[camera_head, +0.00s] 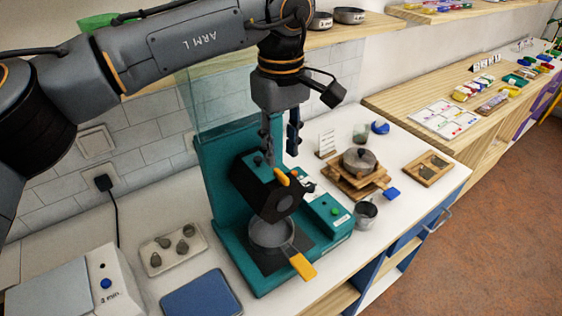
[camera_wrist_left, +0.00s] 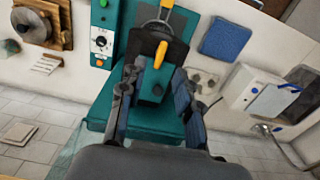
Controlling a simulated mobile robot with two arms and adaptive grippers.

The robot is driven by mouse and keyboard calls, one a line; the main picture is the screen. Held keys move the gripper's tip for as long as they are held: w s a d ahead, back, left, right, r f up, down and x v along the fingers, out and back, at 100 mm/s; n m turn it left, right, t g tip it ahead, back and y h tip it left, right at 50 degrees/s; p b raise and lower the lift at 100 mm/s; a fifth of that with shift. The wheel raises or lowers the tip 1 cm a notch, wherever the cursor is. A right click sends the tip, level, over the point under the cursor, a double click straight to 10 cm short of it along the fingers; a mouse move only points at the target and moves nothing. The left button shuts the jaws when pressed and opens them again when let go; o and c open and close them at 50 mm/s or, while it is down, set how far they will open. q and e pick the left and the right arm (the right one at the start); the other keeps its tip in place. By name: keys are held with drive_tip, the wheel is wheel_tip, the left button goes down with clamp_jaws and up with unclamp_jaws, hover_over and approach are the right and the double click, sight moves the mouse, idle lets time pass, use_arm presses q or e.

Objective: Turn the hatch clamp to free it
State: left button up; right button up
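The teal machine (camera_head: 205,160) stands on the white counter with a dark head block (camera_head: 262,192) at its front. A small yellow-orange lever (camera_head: 282,178), which looks like the hatch clamp, sits on top of that block. In the left wrist view the lever (camera_wrist_left: 160,54) points along the gap between my fingers, slightly beyond the tips. My left gripper (camera_head: 280,146) hangs above the block, fingers pointing down. Its fingers are apart with nothing between them, as the left wrist view also shows (camera_wrist_left: 155,82). My right gripper is out of view.
A grey pan (camera_head: 272,232) with a yellow handle (camera_head: 302,266) sits under the head block. Right of the machine are a metal cup (camera_head: 366,214) and a lidded pot (camera_head: 360,160) on a wooden stand. A blue mat (camera_head: 202,294) and a tray of grey pieces (camera_head: 174,248) lie left.

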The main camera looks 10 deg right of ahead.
sight(282, 174)
use_arm(q)
wheel_tip(282, 174, down, 4)
drive_tip(key=shift+s+r+p, duration=0.1)
drive_tip(key=shift+p, duration=0.3)
drive_tip(key=shift+f, duration=0.55)
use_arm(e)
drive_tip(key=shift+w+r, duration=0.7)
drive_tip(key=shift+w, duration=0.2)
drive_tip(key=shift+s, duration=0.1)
use_arm(q)
clamp_jaws()
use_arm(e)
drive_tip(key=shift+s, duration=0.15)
